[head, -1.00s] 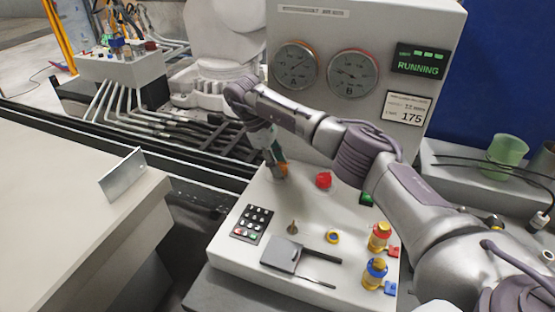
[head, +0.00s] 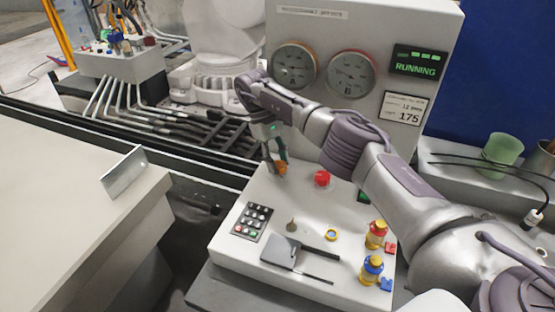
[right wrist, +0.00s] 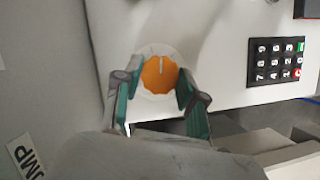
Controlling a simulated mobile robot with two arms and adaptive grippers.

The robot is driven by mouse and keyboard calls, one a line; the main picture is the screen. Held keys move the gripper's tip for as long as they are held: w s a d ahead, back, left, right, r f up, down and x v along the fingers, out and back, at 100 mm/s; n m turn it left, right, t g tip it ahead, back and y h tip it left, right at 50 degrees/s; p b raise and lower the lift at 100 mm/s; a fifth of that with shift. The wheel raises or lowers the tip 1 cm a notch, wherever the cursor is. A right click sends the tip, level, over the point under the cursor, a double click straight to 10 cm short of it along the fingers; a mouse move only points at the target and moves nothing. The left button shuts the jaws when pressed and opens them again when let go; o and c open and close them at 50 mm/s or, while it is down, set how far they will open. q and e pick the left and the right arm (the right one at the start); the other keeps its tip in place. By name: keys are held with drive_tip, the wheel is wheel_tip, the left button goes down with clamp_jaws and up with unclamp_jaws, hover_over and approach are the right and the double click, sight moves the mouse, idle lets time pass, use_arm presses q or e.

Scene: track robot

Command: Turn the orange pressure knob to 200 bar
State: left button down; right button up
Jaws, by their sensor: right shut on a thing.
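The orange knob (right wrist: 159,76) sits on the panel of the sloped white console, inside a round pale dial with a white pointer line. In the head view only a small part of the knob (head: 281,169) shows beside my fingers. My right gripper (right wrist: 157,92) reaches down to it, with one teal-lined finger on each side, shut on the knob. In the head view my right gripper (head: 273,160) is at the console's upper left corner. Gauge A (head: 294,66) and gauge B (head: 351,73) are on the upright panel; their needle readings are too small to tell. My left gripper is not in view.
A red button (head: 322,178) is right of the knob. A keypad (head: 255,222), a grey plate with a handle (head: 281,252) and two yellow valves (head: 374,236) are nearer. A green display (head: 417,64) reads RUNNING; a label (head: 404,109) shows 175.

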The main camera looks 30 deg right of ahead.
drive_tip(key=o, duration=1.1)
drive_tip(key=shift+o, duration=0.2)
